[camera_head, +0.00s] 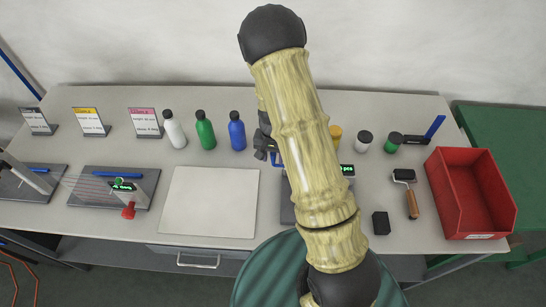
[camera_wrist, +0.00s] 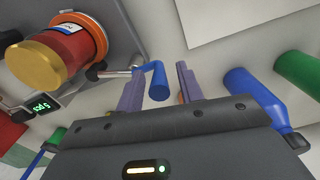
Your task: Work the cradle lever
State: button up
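The cradle lever shows in the wrist view as a metal rod with a blue handle (camera_wrist: 157,82). The handle lies between the two fingers of my gripper (camera_wrist: 160,68), which stand apart, with a clear gap on the right side. I cannot tell whether the left finger touches it. The rod joins the dark cradle plate (camera_wrist: 110,25), which holds a red jar with a gold lid (camera_wrist: 65,50). In the head view my gripper (camera_head: 263,148) is partly hidden behind my arm. My arm covers most of the cradle there; its base (camera_head: 288,208) and green-lit display (camera_head: 347,170) show.
White (camera_head: 174,132), green (camera_head: 206,133) and blue (camera_head: 238,133) bottles stand left of my gripper. A pale board (camera_head: 208,203) lies in front of them. A roller (camera_head: 408,190), a black block (camera_head: 381,223) and a red bin (camera_head: 440,190) are at right. A scanner station (camera_head: 105,190) is at left.

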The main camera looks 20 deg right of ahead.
jog(key=shift+f, duration=0.75)
grip_shut()
